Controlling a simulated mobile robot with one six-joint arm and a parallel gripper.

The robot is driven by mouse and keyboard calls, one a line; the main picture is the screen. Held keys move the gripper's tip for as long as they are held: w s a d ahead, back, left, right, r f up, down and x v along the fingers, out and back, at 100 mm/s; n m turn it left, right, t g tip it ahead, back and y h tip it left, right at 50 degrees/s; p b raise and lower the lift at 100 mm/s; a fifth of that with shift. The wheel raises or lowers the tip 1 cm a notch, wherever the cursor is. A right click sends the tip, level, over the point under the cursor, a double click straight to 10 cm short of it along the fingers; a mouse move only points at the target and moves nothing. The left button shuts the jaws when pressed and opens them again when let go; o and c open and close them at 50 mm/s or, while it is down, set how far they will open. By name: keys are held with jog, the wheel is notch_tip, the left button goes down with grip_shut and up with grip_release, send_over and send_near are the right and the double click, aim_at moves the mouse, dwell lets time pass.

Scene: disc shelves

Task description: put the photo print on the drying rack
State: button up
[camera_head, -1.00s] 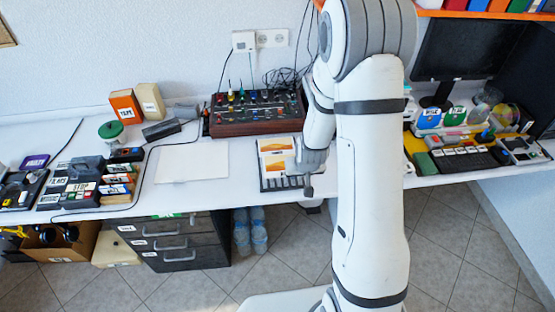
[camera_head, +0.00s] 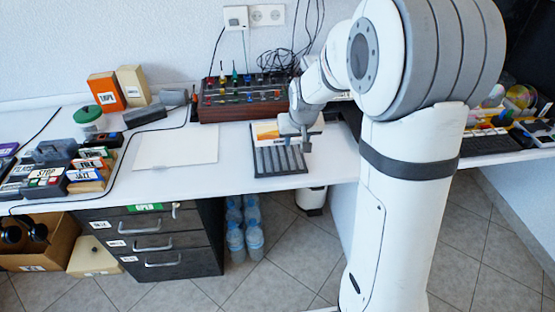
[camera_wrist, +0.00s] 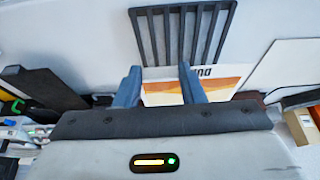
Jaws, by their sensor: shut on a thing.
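The photo print (camera_head: 265,133), white and orange with dark lettering, is at the back end of the drying rack. The drying rack (camera_head: 280,162) is a dark grey slatted frame lying on the white desk. My gripper (camera_head: 304,136) is at the rack's back right, over the print's right side. In the wrist view, the fingers (camera_wrist: 158,82) straddle part of the print (camera_wrist: 225,82), which also shows right of the right finger. The rack (camera_wrist: 182,10) is just beyond it. My gripper is shut on the print; whether the print touches the rack is unclear.
A white board (camera_head: 176,147) lies left of the rack. A mixer with coloured knobs (camera_head: 243,97) stands behind. Labelled boxes (camera_head: 85,172) are at the left. The desk's front edge is close to the rack, with drawers (camera_head: 150,243) below.

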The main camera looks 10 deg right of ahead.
aim_at(294, 168)
jog(key=shift+f+b, duration=0.1)
jog(key=shift+b, duration=0.45)
jog(key=shift+f+b, duration=0.7)
jog(key=shift+f, duration=4.2)
jog(key=o, duration=1.2)
jog(key=shift+c, duration=0.2)
jog(key=shift+r, duration=0.1)
